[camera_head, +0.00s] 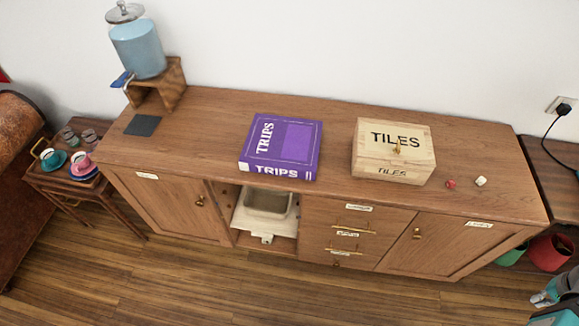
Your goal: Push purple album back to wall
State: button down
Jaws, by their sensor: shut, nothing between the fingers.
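The purple album (290,142), marked TRIPS on its cover and spine, lies flat on the wooden sideboard (210,125). Its spine faces the front, close to the front edge. A strip of bare wood shows between its back edge and the white wall (300,45). My gripper (541,298) is at the bottom right corner, partly cut off by the frame. It is shut and empty, low in front of the sideboard's right end, far from the album.
A wooden TILES box (393,165) stands right of the album, with a red die (450,184) and a white die (481,181) beside it. A drink dispenser (138,48) on a wooden stand and a dark coaster (142,126) are at left.

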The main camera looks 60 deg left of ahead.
aim_at(287, 147)
jog(key=z, duration=0.4)
jog(key=k, duration=1.1)
jog(key=u, duration=1.95)
